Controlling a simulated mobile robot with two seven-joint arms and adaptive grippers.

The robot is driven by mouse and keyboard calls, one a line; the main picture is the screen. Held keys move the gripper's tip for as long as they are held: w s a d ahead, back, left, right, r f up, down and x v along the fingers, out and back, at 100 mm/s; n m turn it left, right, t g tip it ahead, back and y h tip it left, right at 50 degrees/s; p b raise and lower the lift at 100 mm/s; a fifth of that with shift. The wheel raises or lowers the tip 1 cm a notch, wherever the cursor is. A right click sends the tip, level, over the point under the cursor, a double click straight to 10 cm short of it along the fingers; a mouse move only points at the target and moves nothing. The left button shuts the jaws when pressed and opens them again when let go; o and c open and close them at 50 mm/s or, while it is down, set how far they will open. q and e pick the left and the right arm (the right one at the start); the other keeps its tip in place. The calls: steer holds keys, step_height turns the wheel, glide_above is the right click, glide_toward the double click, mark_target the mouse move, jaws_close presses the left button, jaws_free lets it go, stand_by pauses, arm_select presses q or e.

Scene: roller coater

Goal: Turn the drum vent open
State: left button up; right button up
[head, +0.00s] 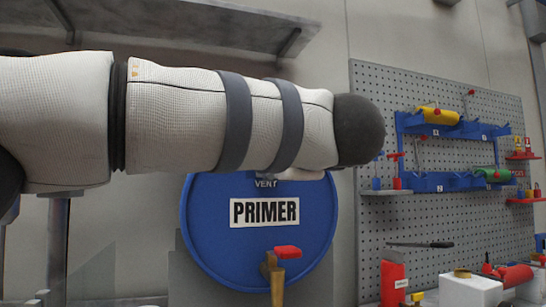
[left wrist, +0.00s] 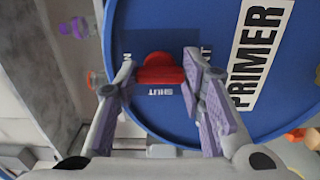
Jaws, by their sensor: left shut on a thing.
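The blue drum (head: 320,230) faces me with a white PRIMER label; it also fills much of the left wrist view (left wrist: 200,20). The drum vent (left wrist: 158,68) is a red knob with a bar handle on a dark blue plate, with SHUT lettered beside it. My left gripper (left wrist: 161,76) is shut on the red vent knob, one finger at each end of its bar. In the head view my left forearm hides the knob and the gripper; only the VENT lettering shows beneath it. My right gripper is in neither view.
A brass tap with a red handle (head: 287,252) sticks out low on the drum. To the right, a pegboard (head: 440,220) carries a blue rack (head: 445,182) with a yellow roller (head: 438,116). A red can (head: 393,282) and a white box (head: 468,291) stand below.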

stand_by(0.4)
arm_select(q)
steer(key=o, duration=1.1)
steer(key=shift+o, duration=0.2)
steer(key=v, duration=0.7)
steer(key=shift+s, duration=0.25)
